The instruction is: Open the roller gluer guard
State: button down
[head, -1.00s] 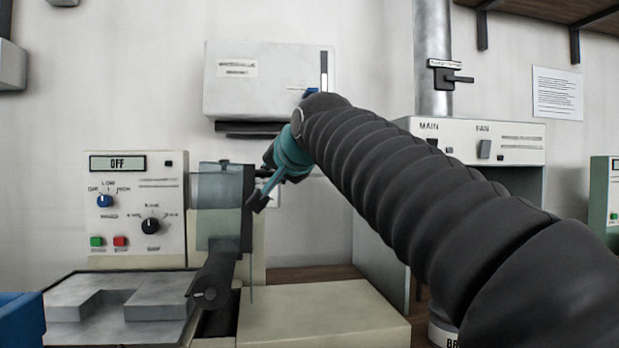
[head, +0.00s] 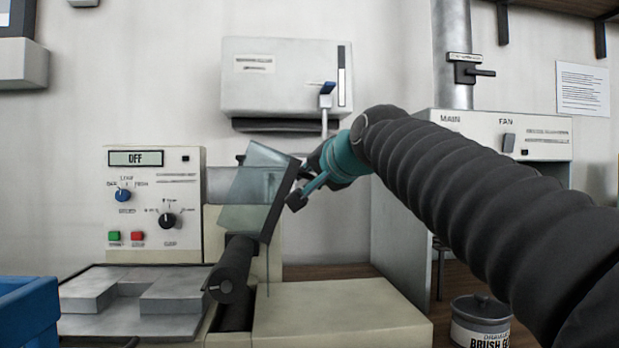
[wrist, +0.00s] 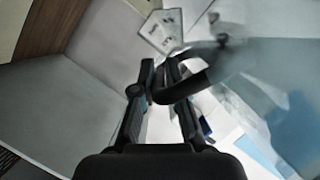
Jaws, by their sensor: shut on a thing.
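The roller gluer guard (head: 248,189) is a clear bluish panel with a dark edge frame, above the dark roller (head: 232,270) in the head view. It is tilted, its top leaning left and its framed edge slanting. My gripper (head: 301,186) is at the upper right side of the guard, by its dark edge. In the wrist view my gripper (wrist: 160,72) is shut on a dark curved handle (wrist: 185,88), and the translucent guard (wrist: 255,85) spreads to the right. The exact contact is small and partly hidden in the head view.
The gluer's control panel (head: 155,205) reads OFF at the left. A blue bin (head: 28,315) stands at lower left. A wall-mounted grey box (head: 280,80) is above. A brush pot (head: 480,325) stands at lower right, below my arm. The cream cover (head: 335,310) right of the roller is clear.

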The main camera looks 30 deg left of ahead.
jog(key=c, duration=1.5)
grip_release()
jog(key=shift+w, duration=0.1)
jog(key=shift+d, duration=0.1)
jog(key=v, duration=1.1)
jog(key=shift+s+d, duration=0.25)
jog(key=shift+s, duration=0.1)
jog(key=shift+c, duration=0.2)
